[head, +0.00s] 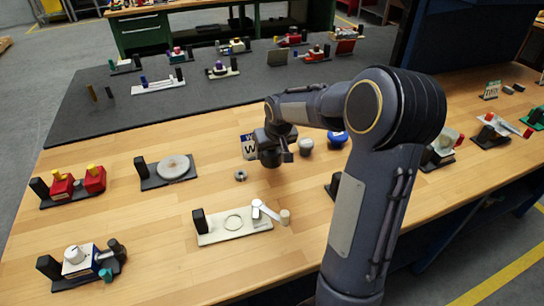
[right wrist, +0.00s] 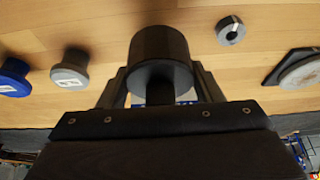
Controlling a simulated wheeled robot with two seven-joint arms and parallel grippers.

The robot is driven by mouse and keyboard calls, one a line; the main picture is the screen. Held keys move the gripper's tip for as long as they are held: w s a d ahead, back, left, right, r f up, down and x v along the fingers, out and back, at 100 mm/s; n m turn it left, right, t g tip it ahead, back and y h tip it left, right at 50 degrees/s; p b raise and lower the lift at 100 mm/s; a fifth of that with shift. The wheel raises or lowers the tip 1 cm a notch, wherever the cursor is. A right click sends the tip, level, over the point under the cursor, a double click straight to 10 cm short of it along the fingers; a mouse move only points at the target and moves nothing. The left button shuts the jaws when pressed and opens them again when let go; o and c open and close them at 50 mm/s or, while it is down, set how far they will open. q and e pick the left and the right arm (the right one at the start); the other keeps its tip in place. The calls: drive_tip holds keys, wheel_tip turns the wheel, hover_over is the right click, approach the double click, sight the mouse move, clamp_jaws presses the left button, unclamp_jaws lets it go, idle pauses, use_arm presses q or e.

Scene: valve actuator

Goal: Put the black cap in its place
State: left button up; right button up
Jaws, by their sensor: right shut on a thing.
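The black cap (right wrist: 160,52) is a dark round cylinder in the right wrist view. My right gripper (right wrist: 160,88) is shut on it, with one finger at each side. Wrist and fingers there are too dark to tell the cap's edges. I cannot tell which spot is the cap's place. My left gripper is not in view.
A grey cap (head: 306,145) and a blue cap (head: 337,139) stand right of the gripper. A metal ring (head: 240,175) lies to its left. A plate with a round disc (head: 174,167) and a pale plate with a lever (head: 234,223) stand nearby.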

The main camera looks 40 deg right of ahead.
sight(272, 159)
drive_tip(key=shift+w+d+f, duration=0.35)
drive_tip(key=shift+f, duration=1.8)
drive_tip(key=shift+f, duration=0.15)
drive_tip(key=o, duration=1.1)
